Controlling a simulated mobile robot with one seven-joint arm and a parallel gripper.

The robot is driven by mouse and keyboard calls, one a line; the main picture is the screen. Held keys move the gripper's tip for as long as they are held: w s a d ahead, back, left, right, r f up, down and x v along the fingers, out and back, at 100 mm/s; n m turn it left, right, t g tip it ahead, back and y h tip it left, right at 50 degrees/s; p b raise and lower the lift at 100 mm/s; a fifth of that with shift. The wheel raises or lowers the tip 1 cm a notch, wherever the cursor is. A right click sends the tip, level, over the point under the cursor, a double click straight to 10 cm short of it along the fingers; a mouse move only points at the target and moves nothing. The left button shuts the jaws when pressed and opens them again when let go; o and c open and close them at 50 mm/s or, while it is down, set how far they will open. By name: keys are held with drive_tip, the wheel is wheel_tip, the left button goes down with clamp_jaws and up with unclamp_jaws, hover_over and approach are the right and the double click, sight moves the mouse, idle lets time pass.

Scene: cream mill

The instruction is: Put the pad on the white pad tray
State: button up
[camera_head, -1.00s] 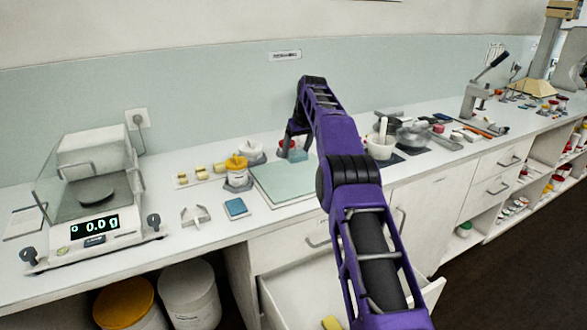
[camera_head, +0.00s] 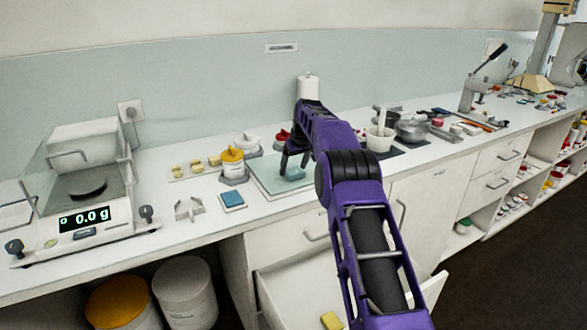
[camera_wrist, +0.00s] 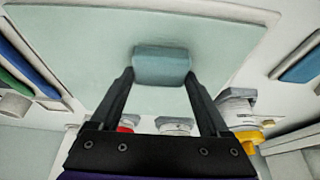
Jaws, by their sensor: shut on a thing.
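The pad (camera_head: 292,174) is a small teal block with rounded edges. My gripper (camera_head: 293,168) is shut on it, over the pale green plate (camera_head: 263,174). In the wrist view, the pad (camera_wrist: 162,66) sits between the two fingertips (camera_wrist: 160,80), with the plate (camera_wrist: 85,50) behind it. I cannot tell whether the pad touches the plate. A blue square with a pale rim (camera_head: 232,201) lies left of the plate. I cannot tell for sure which thing is the white pad tray.
A yellow-lidded jar (camera_head: 233,165) and a strip with yellow pieces (camera_head: 195,170) stand left of the plate. A balance (camera_head: 85,190) is at far left. A white mortar (camera_head: 380,139) and metal bowl (camera_head: 412,131) stand to the right. An open drawer (camera_head: 300,290) juts out below.

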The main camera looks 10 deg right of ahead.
drive_tip(key=o, duration=1.3)
drive_tip(key=shift+f, duration=0.1)
